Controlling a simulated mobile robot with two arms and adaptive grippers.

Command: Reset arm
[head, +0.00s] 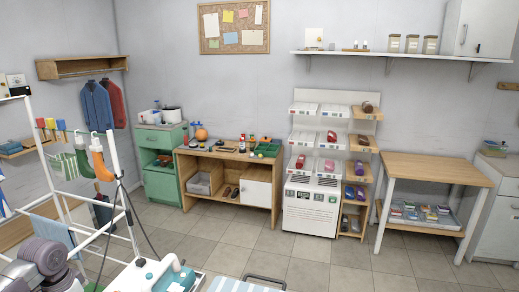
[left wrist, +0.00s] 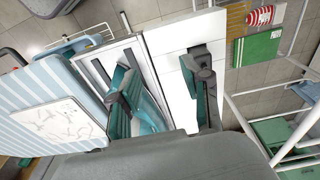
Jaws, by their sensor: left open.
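My left gripper (left wrist: 162,78) shows in the left wrist view with its two dark fingers spread apart. It is open, and nothing is clasped between the fingers. A teal-and-white object (left wrist: 148,112) lies behind the left finger; the finger partly hides it, and I cannot tell whether they touch. White panels (left wrist: 172,72) lie beyond the fingertips. In the head view, part of my grey left arm (head: 50,262) shows at the lower left, but its fingers cannot be made out. My right gripper is in neither view.
A white drying rack (head: 68,190) with hanging socks stands close at left. A teal-and-white appliance (head: 165,276) and a striped board (head: 240,286) are at the near edge. A wooden cabinet (head: 228,167), display shelves (head: 312,210) and a table (head: 435,168) line the back. Middle floor is clear.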

